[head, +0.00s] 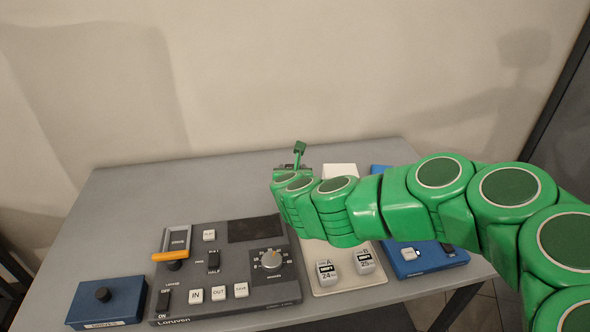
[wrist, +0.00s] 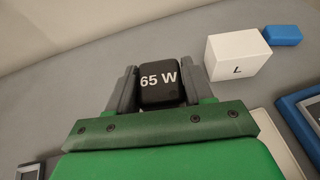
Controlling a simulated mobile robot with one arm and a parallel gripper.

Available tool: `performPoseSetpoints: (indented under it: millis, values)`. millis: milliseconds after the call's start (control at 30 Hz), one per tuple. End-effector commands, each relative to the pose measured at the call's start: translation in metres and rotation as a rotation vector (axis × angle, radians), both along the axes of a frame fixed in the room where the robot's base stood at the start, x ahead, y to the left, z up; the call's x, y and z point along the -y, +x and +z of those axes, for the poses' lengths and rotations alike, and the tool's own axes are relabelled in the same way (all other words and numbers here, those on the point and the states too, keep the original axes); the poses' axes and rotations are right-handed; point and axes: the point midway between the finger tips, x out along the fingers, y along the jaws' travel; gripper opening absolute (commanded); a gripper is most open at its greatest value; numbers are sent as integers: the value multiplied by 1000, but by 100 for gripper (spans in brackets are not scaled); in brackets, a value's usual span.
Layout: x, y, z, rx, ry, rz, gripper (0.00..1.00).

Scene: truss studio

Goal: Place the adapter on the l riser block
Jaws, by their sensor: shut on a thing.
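The adapter (wrist: 158,93) is a black block marked "65 W". In the wrist view my gripper (wrist: 163,78) is shut on it, with a grey finger on each side. The L riser block (wrist: 228,62) is a white box marked "L", to the right of the adapter and apart from it. In the head view my gripper (head: 298,160) is over the back of the table, left of a white block (head: 340,170) that looks like the riser. My arm hides the riser's lower part there, and I cannot make out the adapter in that view.
A dark control panel (head: 225,268) with a knob and keys fills the table's front. A pale panel (head: 335,284) and blue units (head: 440,258) lie to its right. A blue box (head: 106,302) stands front left. The grey table's (head: 170,190) back left is clear.

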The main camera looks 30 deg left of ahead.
Motion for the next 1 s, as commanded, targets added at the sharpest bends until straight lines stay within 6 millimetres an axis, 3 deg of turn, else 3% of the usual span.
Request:
performPoseSetpoints:
  millis: [167,400,633,800,1000]
  values:
    - [19,12,15,2,2,-33,16]
    - [75,49,53,5,5,-127,16]
    - [120,71,80,3,2,-196,16]
    - [133,78,87,1,0,-216,16]
    - [125,92,78,0,-6,-219,16]
